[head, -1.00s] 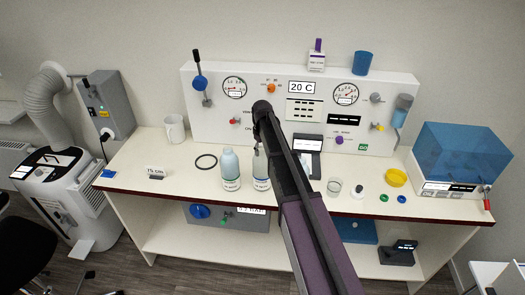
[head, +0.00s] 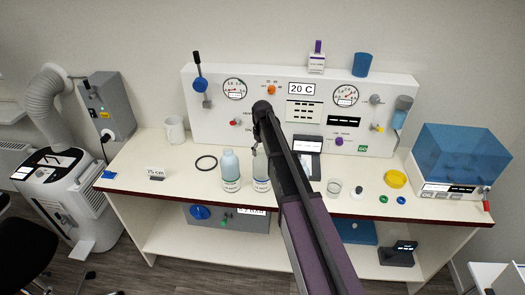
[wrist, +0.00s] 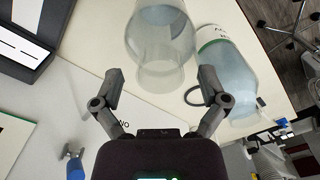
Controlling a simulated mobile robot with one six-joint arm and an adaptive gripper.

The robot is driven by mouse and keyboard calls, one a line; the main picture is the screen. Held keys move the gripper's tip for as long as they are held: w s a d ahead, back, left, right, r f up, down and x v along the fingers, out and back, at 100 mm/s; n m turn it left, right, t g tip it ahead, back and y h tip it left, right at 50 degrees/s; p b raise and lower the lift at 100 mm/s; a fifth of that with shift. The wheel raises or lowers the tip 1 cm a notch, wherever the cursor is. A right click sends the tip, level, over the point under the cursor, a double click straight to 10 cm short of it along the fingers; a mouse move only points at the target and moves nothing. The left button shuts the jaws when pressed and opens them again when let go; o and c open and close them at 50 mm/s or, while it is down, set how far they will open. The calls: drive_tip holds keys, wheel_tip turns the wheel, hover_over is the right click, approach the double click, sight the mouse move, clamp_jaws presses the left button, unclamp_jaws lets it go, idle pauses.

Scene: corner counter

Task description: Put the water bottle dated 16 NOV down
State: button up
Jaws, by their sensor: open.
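Two pale blue water bottles stand upright side by side near the counter's front edge. The left bottle (head: 230,172) is in plain view; the right bottle (head: 261,174) is partly hidden by my arm. Their label dates are too small to read. In the wrist view, one bottle (wrist: 160,30) has its top end between the spread fingers of my gripper (wrist: 161,84), with gaps at both sides. The other bottle (wrist: 226,70) lies outside the right finger. My gripper is open, and is mostly hidden by my arm in the head view.
A gauge panel (head: 235,118) stands behind. Free room lies left of the bottles.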

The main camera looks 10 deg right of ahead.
wheel_tip(320, 180, up, 11)
drive_tip(key=p, duration=1.1)
drive_tip(key=shift+r, duration=0.2)
idle(0.5)
drive_tip(key=s+m, duration=0.5)
drive_tip(key=s, duration=2.4)
drive_tip(key=shift+d, duration=0.15)
drive_tip(key=shift+f, duration=0.1)
wheel_tip(320, 180, down, 20)
drive_tip(key=b, duration=2)
drive_tip(key=shift+f+b, duration=0.15)
drive_tip(key=shift+b, duration=0.15)
